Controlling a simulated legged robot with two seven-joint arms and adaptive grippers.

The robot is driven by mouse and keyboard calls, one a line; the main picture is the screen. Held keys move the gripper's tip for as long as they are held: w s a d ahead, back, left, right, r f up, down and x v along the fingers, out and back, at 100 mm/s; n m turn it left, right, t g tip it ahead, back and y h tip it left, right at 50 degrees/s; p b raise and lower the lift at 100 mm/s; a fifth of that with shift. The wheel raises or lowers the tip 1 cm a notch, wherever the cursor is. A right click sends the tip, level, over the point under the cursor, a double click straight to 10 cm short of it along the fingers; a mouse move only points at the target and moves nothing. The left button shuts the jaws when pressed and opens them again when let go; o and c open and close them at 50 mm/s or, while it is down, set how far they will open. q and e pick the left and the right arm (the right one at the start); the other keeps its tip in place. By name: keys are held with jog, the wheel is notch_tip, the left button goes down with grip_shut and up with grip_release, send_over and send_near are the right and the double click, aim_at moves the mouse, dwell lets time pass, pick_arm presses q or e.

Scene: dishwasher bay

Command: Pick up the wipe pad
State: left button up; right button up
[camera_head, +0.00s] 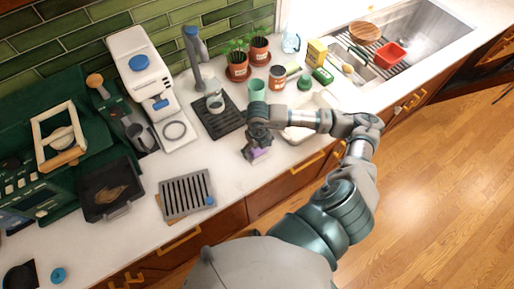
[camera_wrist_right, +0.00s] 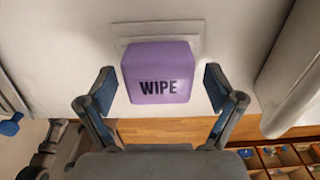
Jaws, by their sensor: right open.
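The wipe pad (camera_wrist_right: 160,75) is a purple block with "WIPE" in dark letters. In the wrist view it sits between the two fingers of my right gripper (camera_wrist_right: 160,91), against a white raised plate (camera_wrist_right: 130,31). The fingers are open, one on each side, with a gap to the pad on both sides. In the head view the pad (camera_head: 259,155) shows as a small purple patch at the counter's front edge, partly hidden by my right gripper (camera_head: 256,148) above it. My left gripper is not in view.
A dark drip mat with a cup (camera_head: 215,103) lies behind my gripper. A grey slotted rack (camera_head: 186,194) stands to the left. A white tray (camera_head: 296,133) is to the right, under my arm. A green cup (camera_head: 257,89) and jar (camera_head: 277,77) stand further back.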

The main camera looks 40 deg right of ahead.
jog(key=c, duration=1.1)
jog(key=shift+r, duration=0.15)
jog(key=shift+c, duration=0.2)
